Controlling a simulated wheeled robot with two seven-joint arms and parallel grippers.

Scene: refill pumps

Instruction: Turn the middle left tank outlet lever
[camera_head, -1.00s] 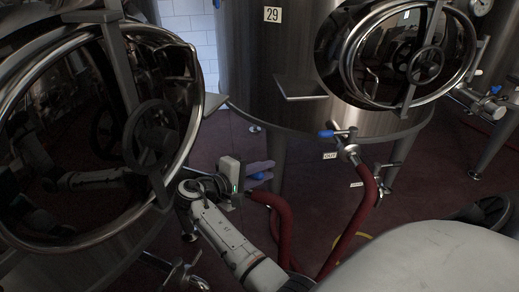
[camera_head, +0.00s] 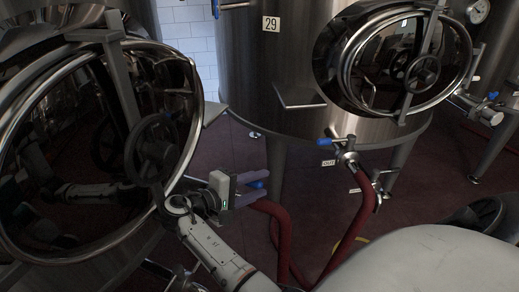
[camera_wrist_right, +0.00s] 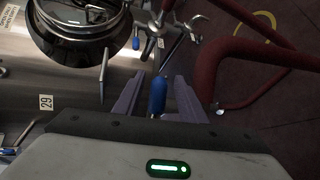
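In the right wrist view the blue handle (camera_wrist_right: 158,96) lies between the two purple-grey fingers of the right gripper (camera_wrist_right: 157,95), with gaps on both sides. The gripper is open around it. The lever's valve is mostly hidden by the gripper. A second blue lever (camera_head: 326,142) sits on the outlet valve of tank 29, above a small label (camera_head: 328,162). My left gripper is not in view.
Tank 29 (camera_head: 248,80) stands behind, and a large tank (camera_head: 110,250) with a round hatch stands close on the left. Red hoses (camera_head: 350,230) hang beside and right of my right gripper. Dark red floor (camera_head: 440,165) shows between the tanks.

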